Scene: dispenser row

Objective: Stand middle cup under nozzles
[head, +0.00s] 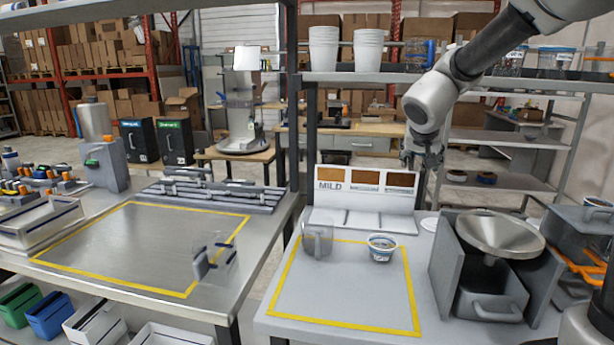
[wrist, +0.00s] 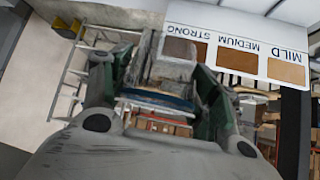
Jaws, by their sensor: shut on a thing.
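My gripper (head: 424,162) hangs at the right end of the sample board, above the table. In the wrist view my gripper (wrist: 160,92) is shut on a clear, greyish thing (wrist: 172,70) with a dark blue band, probably a cup. In the head view I cannot make that held thing out. A clear handled cup or jug (head: 318,238) stands in the right yellow outline. A small tub (head: 382,248) with a blue-marked rim stands to its right. Another clear handled vessel (head: 222,256) stands on the left table. I cannot make out any nozzles.
The board marked MILD, MEDIUM and STRONG (head: 365,185) stands behind the right yellow outline (head: 343,324); it also shows in the wrist view (wrist: 240,50). A grey unit with a metal funnel bowl (head: 500,232) stands at right. The outline's front is clear.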

